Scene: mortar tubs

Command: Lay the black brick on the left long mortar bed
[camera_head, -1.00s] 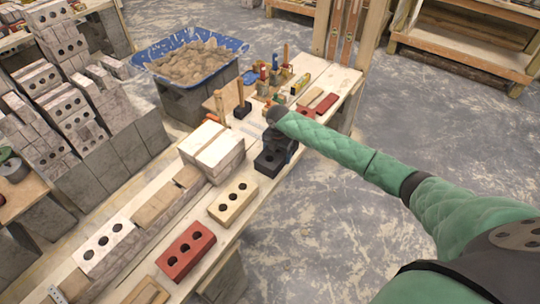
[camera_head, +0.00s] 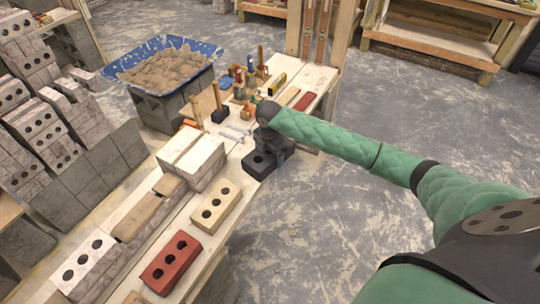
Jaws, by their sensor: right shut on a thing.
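The black brick (camera_head: 258,165) is at the bench's right edge, beyond the cream brick. My right gripper (camera_head: 271,146) is above it, pointing down and shut on it; its fingertips are mostly hidden by its own dark body. I cannot tell whether the brick touches the bench. A long tan strip (camera_head: 138,214), apparently the left long mortar bed, lies on the low wall between a white holed brick (camera_head: 90,262) and a shorter tan patch (camera_head: 169,186). My left gripper is out of view.
A cream brick (camera_head: 216,206) and a red brick (camera_head: 171,262) lie on the bench beside the wall. A pale block stack (camera_head: 192,158) stands at the wall's far end. Tools and a blue mortar tub (camera_head: 205,52) are farther back. Brick piles stand left.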

